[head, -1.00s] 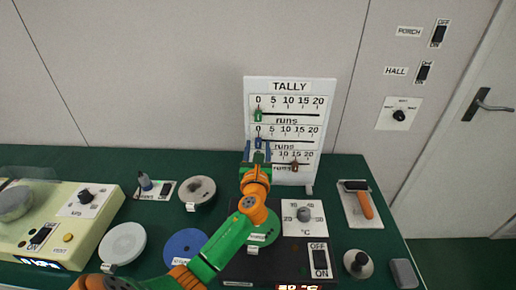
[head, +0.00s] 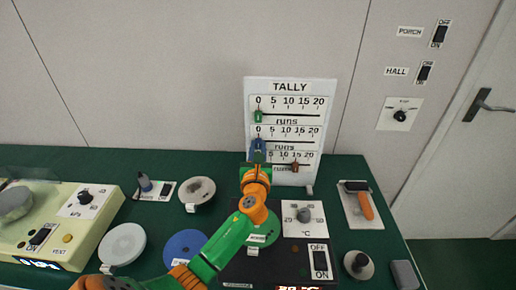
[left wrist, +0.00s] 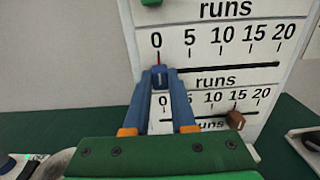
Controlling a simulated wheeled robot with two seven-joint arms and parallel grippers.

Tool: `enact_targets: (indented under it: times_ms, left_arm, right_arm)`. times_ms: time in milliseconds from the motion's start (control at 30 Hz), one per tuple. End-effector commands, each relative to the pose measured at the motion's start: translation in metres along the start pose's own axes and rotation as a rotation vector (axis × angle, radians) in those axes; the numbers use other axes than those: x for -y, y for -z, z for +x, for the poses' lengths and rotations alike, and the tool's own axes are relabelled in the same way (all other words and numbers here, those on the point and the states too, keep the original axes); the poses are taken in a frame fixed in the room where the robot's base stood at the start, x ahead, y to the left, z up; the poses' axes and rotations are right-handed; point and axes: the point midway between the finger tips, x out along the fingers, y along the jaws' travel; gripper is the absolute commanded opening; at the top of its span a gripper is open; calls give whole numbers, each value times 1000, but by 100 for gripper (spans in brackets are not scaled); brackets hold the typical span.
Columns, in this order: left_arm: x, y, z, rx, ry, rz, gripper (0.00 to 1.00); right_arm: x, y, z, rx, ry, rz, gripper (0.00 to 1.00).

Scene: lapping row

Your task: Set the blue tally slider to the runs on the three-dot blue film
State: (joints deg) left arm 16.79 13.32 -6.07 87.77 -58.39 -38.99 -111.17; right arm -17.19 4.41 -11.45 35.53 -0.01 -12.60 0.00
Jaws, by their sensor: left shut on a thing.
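The white tally board (head: 290,88) stands upright at the back of the table. Its blue slider (left wrist: 159,70) is on the middle scale, at the 0 end. My left gripper (head: 258,150) reaches up to that scale; in the left wrist view its blue fingers (left wrist: 160,78) are shut on the slider. A green slider (head: 258,116) is at 0 on the top scale, and a brown slider (left wrist: 235,120) is near 15 on the bottom one. A blue disc (head: 180,242) lies on the table, partly hidden by my arm; its label is too small to read. My right gripper is out of view.
A dark hotplate-like panel (head: 318,263) with a dial and switch lies at right of my arm.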

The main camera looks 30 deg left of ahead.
Motion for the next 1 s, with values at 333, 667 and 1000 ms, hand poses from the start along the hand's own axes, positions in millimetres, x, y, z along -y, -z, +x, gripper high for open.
enact_targets:
  times_ms: [333,667,1000]
  left_arm:
    - [0,0,0,-1,0,0,0]
    - [0,0,0,-1,0,0,0]
    - [7,1,0,-3,-1,1,0]
  right_arm:
    - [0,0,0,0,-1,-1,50]
    - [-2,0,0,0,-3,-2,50]
    - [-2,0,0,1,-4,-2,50]
